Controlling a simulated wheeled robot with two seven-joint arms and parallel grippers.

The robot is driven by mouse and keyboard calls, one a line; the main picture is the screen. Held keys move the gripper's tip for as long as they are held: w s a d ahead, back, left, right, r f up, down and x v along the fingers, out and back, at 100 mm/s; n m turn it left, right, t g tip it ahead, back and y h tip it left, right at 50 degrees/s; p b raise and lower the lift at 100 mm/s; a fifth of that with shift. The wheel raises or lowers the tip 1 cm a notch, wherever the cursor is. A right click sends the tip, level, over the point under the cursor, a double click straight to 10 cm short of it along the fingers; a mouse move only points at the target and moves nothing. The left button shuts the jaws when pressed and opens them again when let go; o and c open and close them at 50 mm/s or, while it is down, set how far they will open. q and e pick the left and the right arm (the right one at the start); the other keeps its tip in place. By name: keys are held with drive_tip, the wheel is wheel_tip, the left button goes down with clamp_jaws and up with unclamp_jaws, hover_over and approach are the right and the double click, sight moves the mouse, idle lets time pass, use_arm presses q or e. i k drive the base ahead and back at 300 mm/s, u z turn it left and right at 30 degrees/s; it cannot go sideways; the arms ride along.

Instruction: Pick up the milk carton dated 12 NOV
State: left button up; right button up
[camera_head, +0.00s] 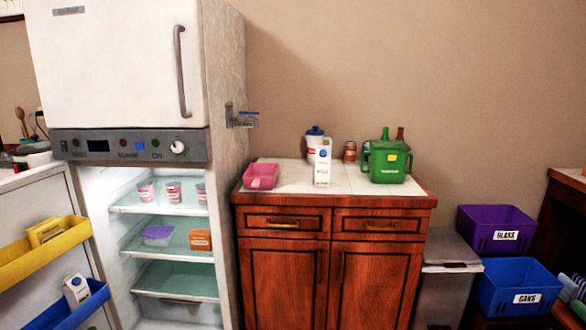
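A white milk carton (322,168) with a blue mark stands upright near the front of the cabinet top. A second white carton (76,290) with a blue mark sits tilted in the blue door bin (95,305) of the open fridge. The dates on both cartons are too small to read, so I cannot tell which says 12 NOV. Neither of my grippers is in view.
A pink scoop-like container (261,176), a blue-lidded jug (314,139) and a green bin (388,161) with bottles share the cabinet top (344,187). The open fridge shelves (172,242) hold tubs. Purple (497,224) and blue (517,281) bins stand right.

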sight(324, 153)
drive_tip(key=u, duration=0.8)
drive_tip(key=i, duration=0.9)
drive_tip(key=u, duration=0.35)
drive_tip(key=i, duration=0.95)
drive_tip(key=z, duration=0.5)
